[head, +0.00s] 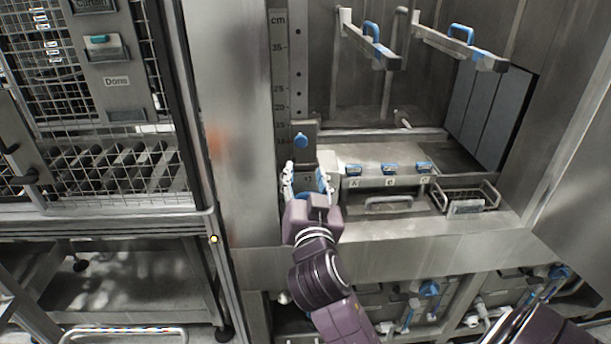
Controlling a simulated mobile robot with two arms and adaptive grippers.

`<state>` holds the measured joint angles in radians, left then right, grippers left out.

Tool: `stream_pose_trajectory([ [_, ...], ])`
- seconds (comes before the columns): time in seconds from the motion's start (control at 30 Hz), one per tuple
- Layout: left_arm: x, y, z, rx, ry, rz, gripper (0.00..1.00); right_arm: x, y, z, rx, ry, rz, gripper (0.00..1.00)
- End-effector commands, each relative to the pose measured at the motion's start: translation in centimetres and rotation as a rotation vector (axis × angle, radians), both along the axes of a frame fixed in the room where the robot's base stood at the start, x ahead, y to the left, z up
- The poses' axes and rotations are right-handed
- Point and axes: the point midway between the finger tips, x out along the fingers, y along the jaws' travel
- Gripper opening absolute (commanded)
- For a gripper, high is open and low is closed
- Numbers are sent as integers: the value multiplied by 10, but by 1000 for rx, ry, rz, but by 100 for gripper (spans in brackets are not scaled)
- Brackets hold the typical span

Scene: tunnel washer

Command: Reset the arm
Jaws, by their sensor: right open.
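A blue knob (300,140) on a grey block shows just beyond the fingertips. I cannot tell whether the fingers touch the panel behind them.
Right of the gripper are a ledge with blue-tagged parts (390,168) and a small wire basket (466,197). Blue-handled bars (462,47) hang above in the open bay. A wire-mesh cage door (45,65) stands left. Pipes with blue valves (429,289) are below.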

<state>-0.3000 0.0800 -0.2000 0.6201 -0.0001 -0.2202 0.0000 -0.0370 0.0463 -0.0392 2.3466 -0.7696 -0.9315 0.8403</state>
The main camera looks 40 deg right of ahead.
Motion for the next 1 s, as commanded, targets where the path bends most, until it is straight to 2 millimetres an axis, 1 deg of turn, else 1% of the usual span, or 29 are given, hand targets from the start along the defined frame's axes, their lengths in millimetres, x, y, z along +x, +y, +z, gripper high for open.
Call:
stream_pose_trajectory([
  [0.37,0,0,0,0,0,0,40,1,0,-2,-1,4,2,41],
  [0.47,0,0,-2,0,0,0,40,8,4,-20,-9,40,17,41],
  [0.57,0,0,-6,0,0,0,40,24,15,-65,-30,128,62,41],
  [0.6,0,-1,-8,-1,0,0,40,31,21,-90,-41,176,86,41],
  [0.67,0,-1,-12,-1,0,0,40,40,31,-133,-58,254,129,41],
  [0.7,0,-1,-14,-1,0,0,40,44,38,-163,-68,308,158,41],
  [0.77,0,-1,-16,-1,0,0,40,47,49,-208,-82,387,203,41],
  [0.8,0,-1,-18,-1,-1,0,40,47,56,-238,-89,437,232,41],
  [0.87,0,-1,-21,-1,-1,0,40,43,66,-283,-98,511,277,41],
  [0.9,1,-1,-23,-1,-1,0,40,38,72,-313,-101,560,306,41],
  [0.97,1,-1,-26,-1,-1,0,40,29,81,-357,-106,630,349,41],
  [1.0,1,-1,-28,-1,-1,0,40,20,86,-387,-108,677,376,41],
])
